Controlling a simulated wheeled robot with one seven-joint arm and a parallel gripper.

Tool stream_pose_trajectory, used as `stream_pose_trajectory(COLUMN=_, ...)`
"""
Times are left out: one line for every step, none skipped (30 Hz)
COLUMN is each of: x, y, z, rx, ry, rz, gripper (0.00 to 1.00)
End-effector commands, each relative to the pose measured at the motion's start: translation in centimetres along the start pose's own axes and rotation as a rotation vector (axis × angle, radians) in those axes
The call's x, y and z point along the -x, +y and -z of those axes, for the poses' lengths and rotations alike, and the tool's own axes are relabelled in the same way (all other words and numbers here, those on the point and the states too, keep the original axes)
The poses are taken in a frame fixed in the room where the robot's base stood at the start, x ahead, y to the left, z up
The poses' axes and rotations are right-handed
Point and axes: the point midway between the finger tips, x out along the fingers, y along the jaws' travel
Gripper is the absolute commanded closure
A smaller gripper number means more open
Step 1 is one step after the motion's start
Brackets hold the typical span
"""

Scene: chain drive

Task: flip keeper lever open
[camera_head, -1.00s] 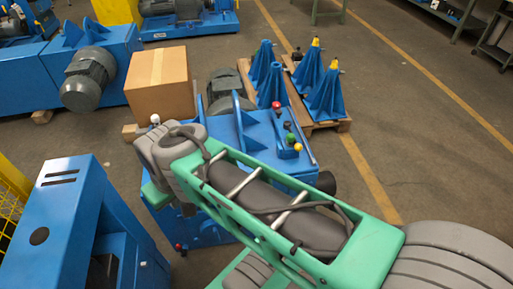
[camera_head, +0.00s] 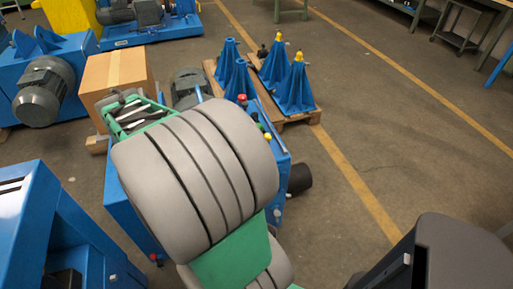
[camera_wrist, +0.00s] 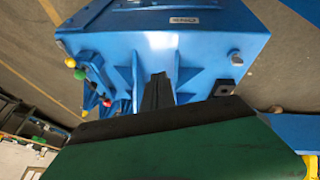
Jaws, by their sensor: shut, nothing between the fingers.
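The blue machine (camera_wrist: 205,48) fills much of the wrist view, with ribbed brackets and a label plate on it. My gripper (camera_wrist: 158,80) shows as narrow dark fingers, shut and empty, in front of the brackets. I cannot tell if it touches them. Several coloured ball knobs sit at the left: a yellow knob (camera_wrist: 70,62), a green knob (camera_wrist: 80,74) and a red knob (camera_wrist: 106,102), apart from the fingers. I cannot make out which part is the keeper lever.
A cardboard box (camera_head: 115,75) stands behind the machine at left. Blue stands (camera_head: 296,92) sit on a wooden pallet (camera_head: 290,121) behind it. A blue cabinet (camera_head: 25,215) is at front left. The floor (camera_head: 420,150) to the right is mostly clear.

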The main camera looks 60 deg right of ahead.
Motion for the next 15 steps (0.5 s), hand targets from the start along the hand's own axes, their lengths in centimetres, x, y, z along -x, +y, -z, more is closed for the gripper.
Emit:
stream_pose_trajectory(x=-5.7, y=4.6, z=0.3, rx=-0.094, ry=-0.015, rz=-0.096, gripper=1.00)
stream_pose_trajectory(x=-7.7, y=7.4, z=0.7, rx=-0.141, ry=-0.017, rz=-0.150, gripper=1.00)
stream_pose_trajectory(x=-10.1, y=11.0, z=0.9, rx=-0.196, ry=-0.021, rz=-0.218, gripper=1.00)
stream_pose_trajectory(x=-11.5, y=13.5, z=0.8, rx=-0.231, ry=-0.025, rz=-0.265, gripper=1.00)
stream_pose_trajectory(x=-12.8, y=15.7, z=0.6, rx=-0.261, ry=-0.030, rz=-0.308, gripper=1.00)
stream_pose_trajectory(x=-14.2, y=18.4, z=0.1, rx=-0.293, ry=-0.036, rz=-0.357, gripper=1.00)
stream_pose_trajectory(x=-15.0, y=20.0, z=-0.2, rx=-0.313, ry=-0.041, rz=-0.388, gripper=1.00)
stream_pose_trajectory(x=-15.6, y=21.4, z=-0.5, rx=-0.330, ry=-0.044, rz=-0.414, gripper=1.00)
stream_pose_trajectory(x=-16.1, y=22.7, z=-0.8, rx=-0.345, ry=-0.049, rz=-0.440, gripper=1.00)
stream_pose_trajectory(x=-16.3, y=23.4, z=-1.0, rx=-0.353, ry=-0.050, rz=-0.454, gripper=1.00)
stream_pose_trajectory(x=-16.5, y=23.9, z=-1.1, rx=-0.357, ry=-0.051, rz=-0.463, gripper=1.00)
stream_pose_trajectory(x=-16.5, y=24.3, z=-1.2, rx=-0.361, ry=-0.052, rz=-0.470, gripper=1.00)
stream_pose_trajectory(x=-16.5, y=24.4, z=-1.2, rx=-0.362, ry=-0.052, rz=-0.472, gripper=1.00)
stream_pose_trajectory(x=-16.4, y=24.4, z=-1.1, rx=-0.362, ry=-0.052, rz=-0.472, gripper=1.00)
stream_pose_trajectory(x=-16.4, y=24.4, z=-1.1, rx=-0.361, ry=-0.052, rz=-0.471, gripper=1.00)
